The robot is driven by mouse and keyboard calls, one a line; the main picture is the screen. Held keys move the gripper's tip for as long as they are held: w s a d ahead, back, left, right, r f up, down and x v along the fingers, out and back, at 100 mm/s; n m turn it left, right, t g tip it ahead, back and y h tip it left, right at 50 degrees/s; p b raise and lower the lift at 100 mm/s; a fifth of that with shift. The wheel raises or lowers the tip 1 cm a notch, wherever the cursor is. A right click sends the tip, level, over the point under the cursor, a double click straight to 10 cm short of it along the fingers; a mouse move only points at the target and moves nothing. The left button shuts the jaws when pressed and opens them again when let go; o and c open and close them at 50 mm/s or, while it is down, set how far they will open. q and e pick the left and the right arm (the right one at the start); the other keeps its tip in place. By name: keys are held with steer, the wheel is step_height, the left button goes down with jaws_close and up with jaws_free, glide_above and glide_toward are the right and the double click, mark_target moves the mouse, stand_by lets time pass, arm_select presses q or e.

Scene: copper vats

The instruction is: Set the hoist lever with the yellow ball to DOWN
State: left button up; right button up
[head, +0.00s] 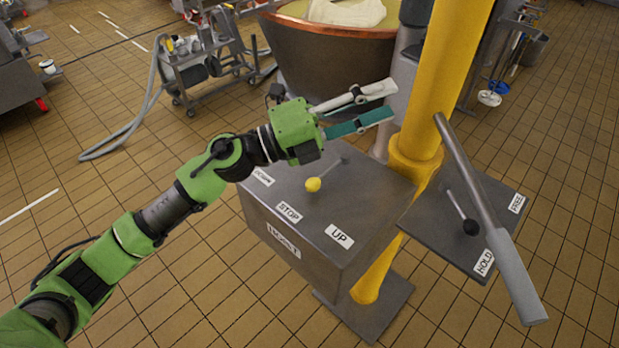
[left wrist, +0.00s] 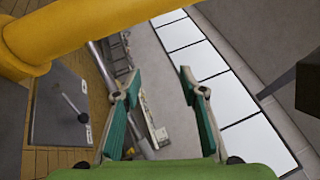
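The hoist lever with the yellow ball (head: 313,184) stands on top of the grey hoist box (head: 318,262). Its thin rod leans towards the box's front left edge, and the ball points about at the STOP label (head: 289,212). The DOWN label (head: 263,176) is left of it, partly hard to read, and the UP label (head: 340,236) is right of it. My left gripper (head: 392,101) is open and empty, above and behind the box, apart from the ball. Its spread fingers also show in the left wrist view (left wrist: 158,75), where the yellow ball is not visible. My right gripper is not in view.
A yellow post (head: 446,80) rises behind the box. Right of it, a plate (head: 450,230) marked HOLD and FREE bears a black-ball lever (head: 470,227), with a long grey bar (head: 480,190) over it. A copper vat (head: 335,55) stands behind. Space above the box's front is clear.

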arm_select(q)
step_height(320, 180, down, 6)
steer(key=a+m+g+y, duration=0.1)
steer(key=m+g+y, duration=0.3)
steer(key=m+g, duration=0.15)
steer(key=m+y, duration=0.3)
steer(key=y, duration=0.6)
glide_toward(310, 180)
steer(key=shift+n+g, duration=0.25)
steer(key=shift+g, duration=0.1)
steer(key=p+x, duration=0.1)
steer(key=x, duration=0.2)
steer(key=p+x, duration=0.4)
steer(key=x, duration=0.1)
steer(key=shift+w+d+f, duration=0.2)
steer(key=shift+w+d, duration=0.05)
steer(key=shift+w, duration=0.05)
steer(key=shift+d+f, duration=0.25)
steer(key=shift+f, duration=0.25)
jaws_close()
